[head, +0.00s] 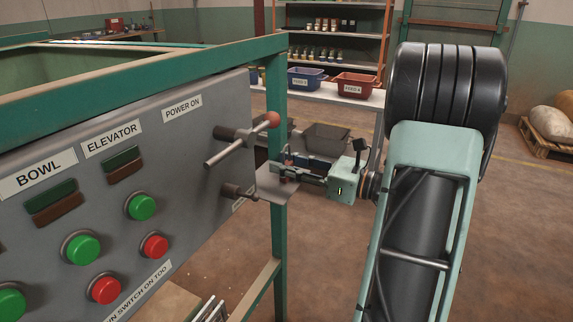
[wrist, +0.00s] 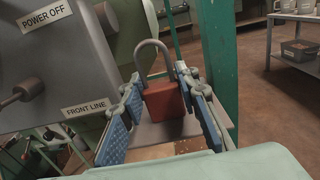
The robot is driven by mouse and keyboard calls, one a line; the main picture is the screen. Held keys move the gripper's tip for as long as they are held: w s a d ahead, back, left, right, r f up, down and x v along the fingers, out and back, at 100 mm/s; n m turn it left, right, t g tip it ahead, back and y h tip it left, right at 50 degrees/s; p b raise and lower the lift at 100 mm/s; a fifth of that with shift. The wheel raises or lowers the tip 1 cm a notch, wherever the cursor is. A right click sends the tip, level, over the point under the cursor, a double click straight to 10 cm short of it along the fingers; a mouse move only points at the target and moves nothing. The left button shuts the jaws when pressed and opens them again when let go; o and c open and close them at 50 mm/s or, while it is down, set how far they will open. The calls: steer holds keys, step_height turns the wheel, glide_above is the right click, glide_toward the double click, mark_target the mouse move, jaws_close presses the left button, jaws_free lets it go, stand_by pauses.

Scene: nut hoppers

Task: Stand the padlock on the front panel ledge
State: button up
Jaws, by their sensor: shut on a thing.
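The padlock (wrist: 166,103) has a red-brown body and a grey shackle. In the wrist view it is upright between the blue-padded fingers of my gripper (wrist: 159,84), which is shut on it. The ledge (wrist: 184,128) is a thin grey plate that shows under and around the padlock. I cannot tell whether the padlock's base touches it. In the head view my gripper (head: 287,170) reaches left to the panel's right end, just over the ledge (head: 271,187). The padlock is not clear there, largely hidden by the fingers.
A dark peg (head: 236,191) sticks out beside the ledge. A green post (head: 278,235) stands right behind it. A table with blue and red bins (head: 354,85) is farther back.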

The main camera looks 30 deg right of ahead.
steer(key=o, duration=1.2)
steer(key=shift+s+d+r, duration=0.15)
steer(key=p+v, duration=0.2)
steer(key=v, duration=0.9)
steer(key=shift+s+d+p, duration=0.15)
steer(key=shift+s+p, duration=0.15)
